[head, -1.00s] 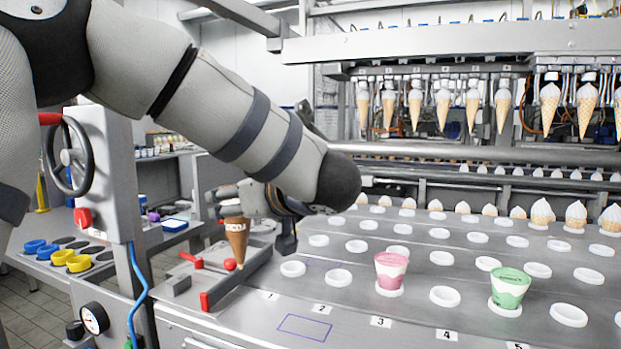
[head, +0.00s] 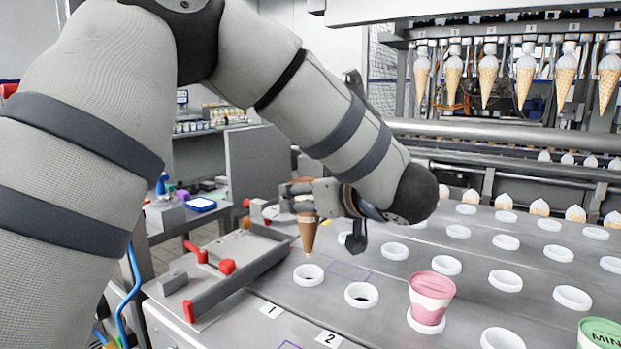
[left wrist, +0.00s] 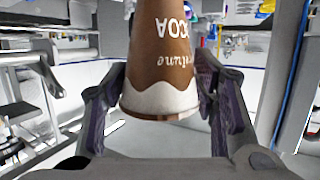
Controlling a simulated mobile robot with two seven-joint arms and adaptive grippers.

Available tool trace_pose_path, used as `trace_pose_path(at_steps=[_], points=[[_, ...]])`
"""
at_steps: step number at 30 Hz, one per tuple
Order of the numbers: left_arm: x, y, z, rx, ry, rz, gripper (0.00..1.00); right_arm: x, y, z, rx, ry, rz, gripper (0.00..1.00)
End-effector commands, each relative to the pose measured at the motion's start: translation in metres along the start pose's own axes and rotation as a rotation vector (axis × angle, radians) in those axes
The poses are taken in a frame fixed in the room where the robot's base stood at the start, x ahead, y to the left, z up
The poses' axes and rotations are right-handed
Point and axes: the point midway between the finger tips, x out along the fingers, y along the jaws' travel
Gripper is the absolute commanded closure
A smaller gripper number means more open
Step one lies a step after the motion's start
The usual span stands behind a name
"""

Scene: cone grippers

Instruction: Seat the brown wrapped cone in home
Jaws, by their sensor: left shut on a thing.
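The brown wrapped cone (head: 308,232) is held upright, point down, in my left gripper (head: 305,197). In the left wrist view, its brown wrapper with white lettering and a white wavy band (left wrist: 160,98) lies between the two fingers. In the head view, its tip is just above a white ring (head: 309,275) in the metal deck, near label 1 (head: 270,311). I cannot tell whether the tip is centred over the ring's dark hole. No ring is visibly marked as home. My right gripper is not in view.
A pink cup (head: 431,296) sits in a ring to the right, and a green cup (head: 600,334) is at the right edge. A metal fixture with red knobs (head: 227,267) stands left of the cone. Several empty rings, including one nearby (head: 362,295), cover the deck.

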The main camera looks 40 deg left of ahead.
Motion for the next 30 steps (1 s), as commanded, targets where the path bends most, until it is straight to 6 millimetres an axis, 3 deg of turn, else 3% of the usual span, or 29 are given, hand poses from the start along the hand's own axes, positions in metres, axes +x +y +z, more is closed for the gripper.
trace_pose_path(at_steps=[30], points=[[0.029,-0.001,0.097,0.001,0.000,0.000,0.60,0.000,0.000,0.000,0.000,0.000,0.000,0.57]])
